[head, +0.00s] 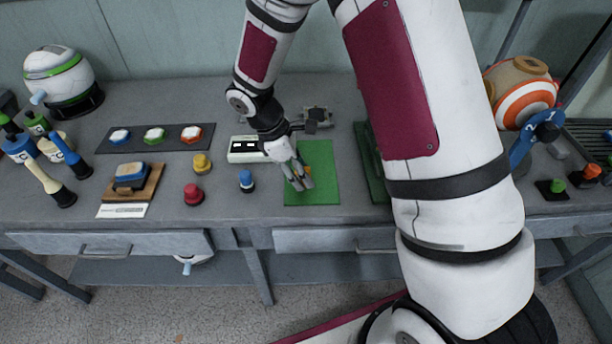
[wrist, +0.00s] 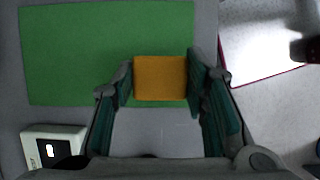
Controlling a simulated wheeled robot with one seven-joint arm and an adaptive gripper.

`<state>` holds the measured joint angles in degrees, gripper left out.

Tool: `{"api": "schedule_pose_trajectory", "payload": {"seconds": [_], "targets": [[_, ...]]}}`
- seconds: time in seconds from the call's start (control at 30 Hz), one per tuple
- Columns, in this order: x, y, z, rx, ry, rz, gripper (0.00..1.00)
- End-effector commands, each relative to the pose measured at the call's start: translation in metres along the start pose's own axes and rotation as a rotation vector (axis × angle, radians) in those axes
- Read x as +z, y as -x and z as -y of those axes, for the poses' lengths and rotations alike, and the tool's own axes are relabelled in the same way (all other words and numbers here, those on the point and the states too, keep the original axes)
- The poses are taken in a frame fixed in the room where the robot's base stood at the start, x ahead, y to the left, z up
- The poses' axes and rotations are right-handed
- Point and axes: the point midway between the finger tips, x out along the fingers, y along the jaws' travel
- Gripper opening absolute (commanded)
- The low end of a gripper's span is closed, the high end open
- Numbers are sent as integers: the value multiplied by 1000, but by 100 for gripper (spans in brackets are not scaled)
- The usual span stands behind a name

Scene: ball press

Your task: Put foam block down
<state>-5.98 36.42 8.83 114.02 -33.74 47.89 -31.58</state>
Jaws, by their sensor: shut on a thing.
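The foam block (wrist: 160,78) is an orange-yellow block in the wrist view, between the two fingers of my gripper (wrist: 160,84). My gripper is shut on it from both sides. In the head view my gripper (head: 299,178) points down over the green mat (head: 322,190); only a small orange bit of the block shows there, the rest hidden by the fingers. In the wrist view the block overlaps the lower right part of the green mat (wrist: 75,50). I cannot tell whether it touches the mat or hangs just above it.
A white box with a dark window (head: 247,150) stands left of the mat. A blue knob (head: 247,181), a red knob (head: 193,194) and a yellow knob (head: 201,164) stand further left. A dark green tray (head: 368,160) lies right of the mat, partly behind my arm.

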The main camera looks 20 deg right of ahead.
Motion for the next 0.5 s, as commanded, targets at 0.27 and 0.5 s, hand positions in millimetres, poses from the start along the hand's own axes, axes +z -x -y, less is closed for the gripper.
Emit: {"api": "schedule_pose_trajectory", "payload": {"seconds": [0.27,0.5], "targets": [[11,-8,-16,-1,-2,1,18],[-4,-38,-14,-1,-1,1,18]]}}
